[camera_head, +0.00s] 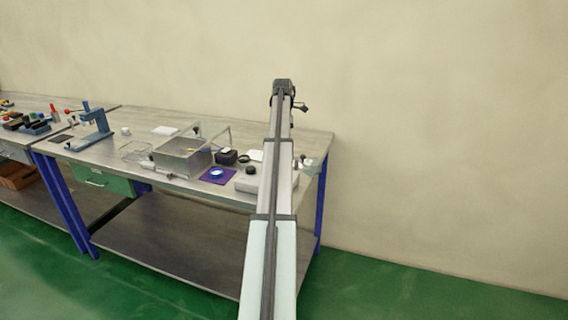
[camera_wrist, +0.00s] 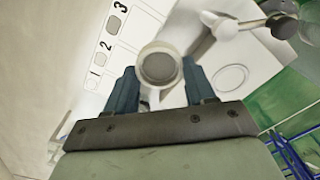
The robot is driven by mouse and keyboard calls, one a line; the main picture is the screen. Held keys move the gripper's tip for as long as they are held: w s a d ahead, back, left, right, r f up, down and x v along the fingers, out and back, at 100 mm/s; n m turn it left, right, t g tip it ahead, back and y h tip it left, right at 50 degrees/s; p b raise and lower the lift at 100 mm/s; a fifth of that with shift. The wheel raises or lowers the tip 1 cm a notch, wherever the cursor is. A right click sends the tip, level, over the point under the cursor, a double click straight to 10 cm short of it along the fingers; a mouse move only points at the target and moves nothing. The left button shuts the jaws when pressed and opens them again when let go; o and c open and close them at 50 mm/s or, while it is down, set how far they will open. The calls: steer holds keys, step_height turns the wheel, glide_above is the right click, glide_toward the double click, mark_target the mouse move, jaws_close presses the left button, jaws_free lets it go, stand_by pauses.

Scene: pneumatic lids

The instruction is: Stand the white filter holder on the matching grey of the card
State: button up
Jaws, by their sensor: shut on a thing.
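The white filter holder (camera_wrist: 143,54), a round ring with a grey disc in it and a short stem, shows between the fingers of my gripper (camera_wrist: 160,76) in the wrist view. My gripper is shut on it. The white card (camera_wrist: 132,17) lies beyond the holder at upper left, with numbers 1, 2 and 3 beside small patches of grey. The patches differ little in shade at this size. I cannot tell the height of the holder above the surface. In the head view my arm hides the holder and the card cannot be made out for sure.
A white surface with a round outline (camera_wrist: 229,78) lies right of the holder, below a grey lever with a round knob (camera_wrist: 225,30).

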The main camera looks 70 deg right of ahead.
steer(key=shift+w+d+f, duration=0.2)
steer(key=shift+d+f, duration=0.35)
steer(key=shift+f, duration=1.05)
steer(key=shift+w+d+f, duration=0.15)
steer(key=shift+d+f, duration=0.4)
steer(key=shift+f, duration=1.1)
steer(key=shift+w+d+f, duration=0.2)
steer(key=shift+d+f, duration=0.35)
steer(key=shift+f, duration=1.05)
steer(key=shift+f, duration=0.1)
steer(key=o, duration=1)
step_height(320, 180, up, 12)
steer(key=shift+r, duration=0.1)
